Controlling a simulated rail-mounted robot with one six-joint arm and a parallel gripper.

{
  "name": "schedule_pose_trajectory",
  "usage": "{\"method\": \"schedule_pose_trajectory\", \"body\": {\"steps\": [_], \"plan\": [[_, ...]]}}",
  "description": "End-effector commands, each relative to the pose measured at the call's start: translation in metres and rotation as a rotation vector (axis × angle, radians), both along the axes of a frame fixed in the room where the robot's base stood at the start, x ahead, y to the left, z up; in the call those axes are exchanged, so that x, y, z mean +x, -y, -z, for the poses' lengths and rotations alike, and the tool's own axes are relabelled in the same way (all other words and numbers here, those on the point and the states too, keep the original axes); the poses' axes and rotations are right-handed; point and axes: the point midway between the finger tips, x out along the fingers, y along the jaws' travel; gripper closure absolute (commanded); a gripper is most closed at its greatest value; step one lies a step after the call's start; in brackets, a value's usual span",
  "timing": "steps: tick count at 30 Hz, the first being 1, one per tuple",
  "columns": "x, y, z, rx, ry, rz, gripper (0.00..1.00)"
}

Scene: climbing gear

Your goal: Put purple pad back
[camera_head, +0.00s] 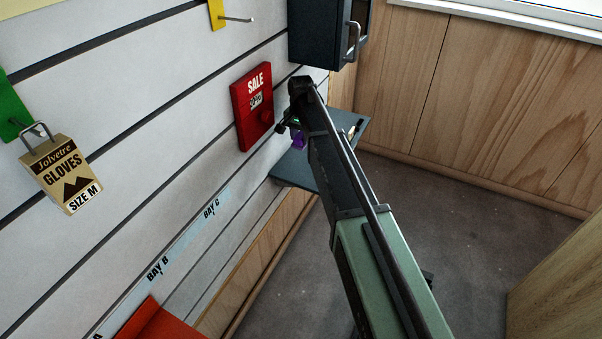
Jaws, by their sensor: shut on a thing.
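The purple pad (298,142) shows as a small purple patch just below the end of my arm, in front of the dark grey shelf. My gripper (293,130) is shut on it; the fingers are small and partly hidden by my own wrist. Most of the pad is hidden or too small to make out, and I cannot tell whether it touches the shelf.
The dark grey shelf (290,174) juts from the slatted wall. A red SALE board (254,105) and a dark cabinet (318,30) are close by. Gloves (61,174) hang from a green hook plate (12,108). A red tray (160,325) is low in front. Floor at right is clear.

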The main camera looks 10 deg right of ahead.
Motion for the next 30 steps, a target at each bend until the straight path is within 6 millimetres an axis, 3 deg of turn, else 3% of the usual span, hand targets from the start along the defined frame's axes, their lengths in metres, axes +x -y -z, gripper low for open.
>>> {"method": "schedule_pose_trajectory", "body": {"steps": [1, 3, 10, 16, 28, 29, 30], "plan": [[0.0, 0.0, 0.035, 0.0, 0.0, 0.0, 0.83], [0.0, 0.0, 0.05, 0.0, 0.0, 0.0, 0.83], [0.0, 0.0, 0.054, 0.0, 0.0, 0.0, 0.83], [0.0, 0.0, 0.095, 0.0, 0.0, 0.0, 0.83], [0.0, 0.0, 0.097, 0.0, 0.0, 0.0, 0.83], [0.0, 0.0, 0.096, 0.0, 0.0, 0.0, 0.61], [0.0, 0.0, 0.095, 0.0, 0.0, 0.0, 0.55]]}}
